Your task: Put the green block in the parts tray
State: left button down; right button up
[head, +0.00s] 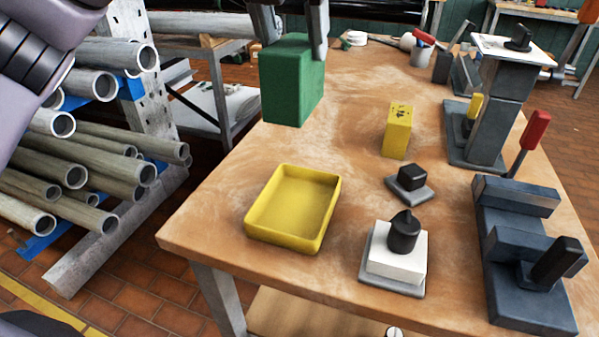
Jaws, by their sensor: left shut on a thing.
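The green block (291,82) is held in the air in the head view, above the far left part of the wooden table. My left gripper (290,42) is shut on its upper part, with a finger showing at each side. The yellow parts tray (292,208) lies on the table near its front left edge. It is empty, and the block is above and behind it in the picture, apart from it. My right gripper is not in view.
A yellow block (396,131) stands right of the tray. A small black-topped plate (409,184) and a white block with a black knob (397,250) are nearby. A dark vise (525,255) stands at the right. A pipe rack (90,150) is left of the table (345,110).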

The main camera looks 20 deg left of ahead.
pick_arm(q)
notch_tip(320, 180, down, 19)
jog(key=b, duration=0.1)
jog(key=shift+r, duration=0.2)
jog(key=shift+s, duration=0.1)
jog(key=shift+f+b, duration=0.15)
jog(key=shift+b, duration=0.25)
jog(key=shift+c, duration=2.1)
grip_release()
